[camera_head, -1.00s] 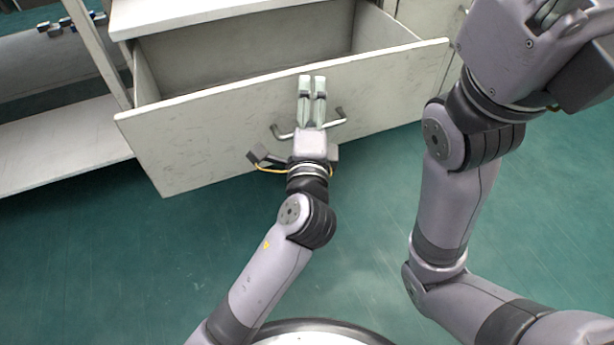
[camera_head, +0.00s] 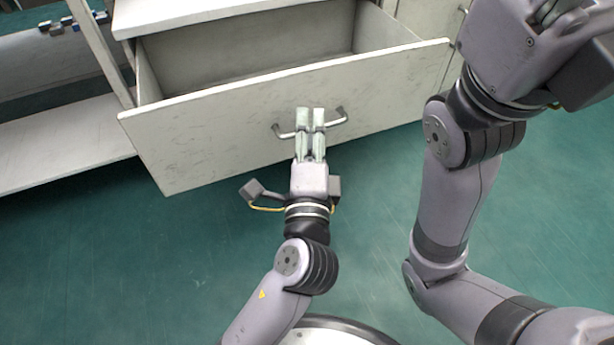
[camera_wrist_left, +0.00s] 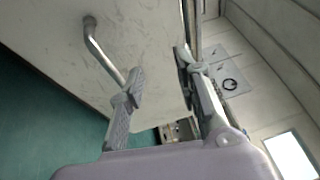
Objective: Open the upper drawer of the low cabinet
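The upper drawer (camera_head: 210,128) of the low white cabinet (camera_head: 200,14) stands pulled well out, and its inside looks empty. Its bar handle (camera_head: 335,121) is on the drawer front and also shows in the left wrist view (camera_wrist_left: 103,50). My left gripper (camera_head: 311,114) is in front of the drawer front, its fingers overlapping the middle of the handle in the head view. In the left wrist view its fingers (camera_wrist_left: 160,85) are apart with nothing visible gripped between them. My right gripper (camera_head: 552,12) is partly cut off at the upper right, its fingers unclear.
A low white shelf (camera_head: 60,150) is left of the drawer, with small dark and blue items (camera_head: 55,27) behind it. The green floor (camera_head: 140,260) in front of the drawer is clear apart from my arms and base.

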